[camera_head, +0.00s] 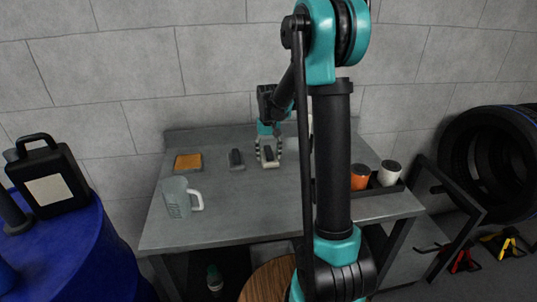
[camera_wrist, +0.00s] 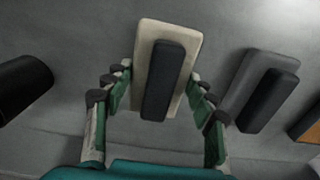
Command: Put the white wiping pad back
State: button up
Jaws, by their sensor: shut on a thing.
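The white wiping pad (camera_wrist: 186,28) is a pale rectangular block with a dark handle bar (camera_wrist: 163,80) on it. My gripper (camera_wrist: 160,82) is shut on the pad, with its fingers on both sides. In the head view my gripper (camera_head: 268,152) points down at the back of the grey bench, with the pad (camera_head: 268,159) between its fingers. I cannot tell if the pad touches the bench or hangs just above it.
A grey pad with a dark handle (camera_head: 237,160) lies left of my gripper, and an orange pad (camera_head: 188,163) lies further left. A clear jug (camera_head: 177,198) stands at the bench's left. Orange (camera_head: 360,178) and white (camera_head: 389,173) cylinders stand at its right. The bench front (camera_head: 245,215) is clear.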

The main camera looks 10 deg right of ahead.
aim_at(269, 151)
jog(key=shift+f, duration=0.1)
jog(key=o, duration=1.2)
notch_tip(269, 151, up, 12)
